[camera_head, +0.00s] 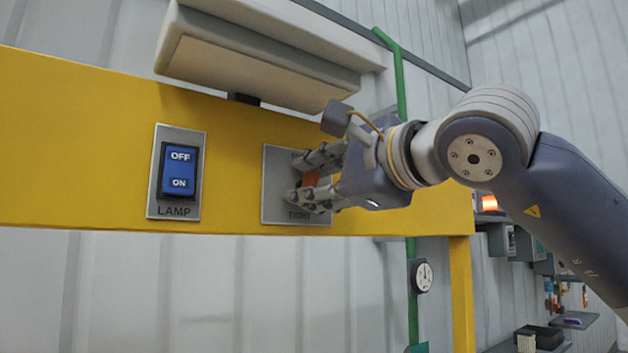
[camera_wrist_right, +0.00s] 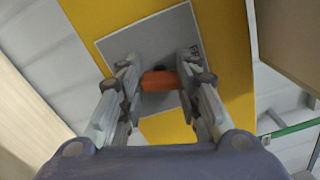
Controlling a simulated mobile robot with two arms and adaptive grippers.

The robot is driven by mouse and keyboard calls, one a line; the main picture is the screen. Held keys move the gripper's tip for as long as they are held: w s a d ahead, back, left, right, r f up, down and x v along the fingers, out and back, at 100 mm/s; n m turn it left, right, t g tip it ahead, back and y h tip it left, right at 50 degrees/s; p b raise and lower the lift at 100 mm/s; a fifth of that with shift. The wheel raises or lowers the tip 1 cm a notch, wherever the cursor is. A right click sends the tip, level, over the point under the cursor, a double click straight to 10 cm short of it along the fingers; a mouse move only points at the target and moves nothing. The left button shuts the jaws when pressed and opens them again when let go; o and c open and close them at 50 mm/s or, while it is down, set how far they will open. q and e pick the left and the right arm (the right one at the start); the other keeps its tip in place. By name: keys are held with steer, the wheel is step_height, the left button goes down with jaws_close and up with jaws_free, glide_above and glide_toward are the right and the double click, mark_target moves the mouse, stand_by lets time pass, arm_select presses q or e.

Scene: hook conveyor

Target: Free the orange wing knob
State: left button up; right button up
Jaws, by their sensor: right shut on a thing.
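The orange wing knob (camera_head: 309,180) sits on a grey metal plate (camera_head: 274,187) on the yellow beam. A label reading "TIGHT" shows on the plate below the knob. My right gripper (camera_head: 307,178) reaches in from the right and is shut on the knob, one finger above it and one below. In the right wrist view the knob (camera_wrist_right: 159,81) lies between the fingertips of the right gripper (camera_wrist_right: 157,80), in front of the grey plate (camera_wrist_right: 150,38). The fingers hide part of the knob and plate. My left gripper is not in view.
A blue lamp switch (camera_head: 179,171) marked OFF and ON is on the yellow beam (camera_head: 70,150), left of the plate. A pale lamp housing (camera_head: 260,65) hangs just above my right gripper.

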steer(key=shift+n, duration=0.9)
steer(key=o, duration=1)
steer(key=shift+a, duration=0.1)
steer(key=shift+o, duration=0.2)
steer(key=v, duration=1.2)
